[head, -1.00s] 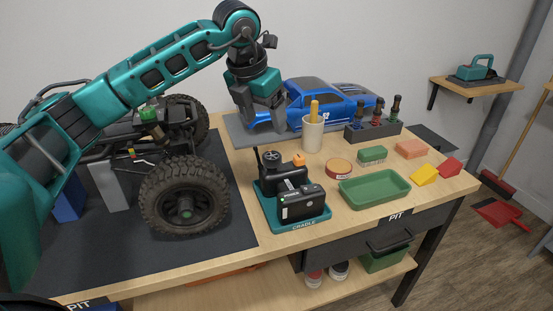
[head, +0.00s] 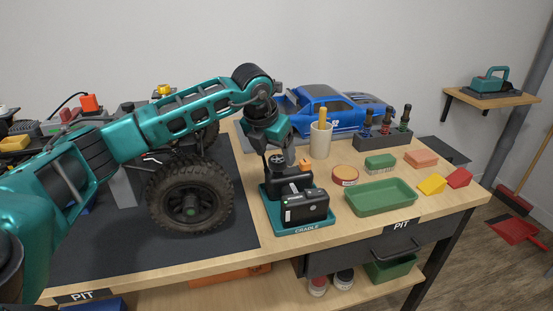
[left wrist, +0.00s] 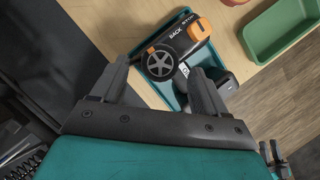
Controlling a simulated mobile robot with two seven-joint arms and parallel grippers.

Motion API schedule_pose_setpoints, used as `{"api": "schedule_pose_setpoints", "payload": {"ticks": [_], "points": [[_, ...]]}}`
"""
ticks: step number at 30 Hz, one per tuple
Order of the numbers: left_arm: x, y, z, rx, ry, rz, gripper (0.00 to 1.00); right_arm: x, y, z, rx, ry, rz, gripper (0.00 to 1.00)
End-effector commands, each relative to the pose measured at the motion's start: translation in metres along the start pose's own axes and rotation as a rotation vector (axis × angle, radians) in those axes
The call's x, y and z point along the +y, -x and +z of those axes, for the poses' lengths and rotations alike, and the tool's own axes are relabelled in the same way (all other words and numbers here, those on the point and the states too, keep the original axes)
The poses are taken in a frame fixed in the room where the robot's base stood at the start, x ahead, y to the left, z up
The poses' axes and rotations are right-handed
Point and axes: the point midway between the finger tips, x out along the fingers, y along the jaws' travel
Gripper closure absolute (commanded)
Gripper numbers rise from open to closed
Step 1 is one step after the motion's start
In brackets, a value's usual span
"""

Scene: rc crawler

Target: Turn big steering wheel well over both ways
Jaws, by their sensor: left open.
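The steering wheel (left wrist: 160,63) is a black disc with grey spokes on the side of the black controller (head: 289,182), seen face-on in the left wrist view. The controller stands in the teal cradle (head: 305,230) on the bench. My left gripper (head: 281,158) points down just above the wheel, open and empty. In the left wrist view its two fingers stand to the left and right of the wheel; I cannot tell whether either touches it. In the head view the gripper partly hides the wheel.
An orange knob (left wrist: 199,30) sits on the controller beside the wheel. A black boxy unit (head: 305,206) stands in front in the cradle. A cup (head: 320,140), a green tray (head: 380,196) and a blue car (head: 340,108) are nearby. The crawler's big tyre (head: 190,194) is to the left.

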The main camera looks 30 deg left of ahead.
Motion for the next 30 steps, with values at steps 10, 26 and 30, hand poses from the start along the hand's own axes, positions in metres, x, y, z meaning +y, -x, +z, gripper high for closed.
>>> {"api": "schedule_pose_setpoints", "payload": {"ticks": [10,26,30], "points": [[0.000,-0.026,0.000,0.001,-0.001,0.000,0.26,0.000,-0.001,0.002,-0.004,0.004,-0.003,0.57],[0.000,-0.025,0.000,0.000,-0.001,0.001,0.57,0.002,-0.002,0.001,-0.001,0.013,-0.003,0.57],[0.000,-0.025,0.000,0.000,-0.001,0.001,0.70,0.002,-0.002,0.001,-0.001,0.011,-0.002,0.57]]}}
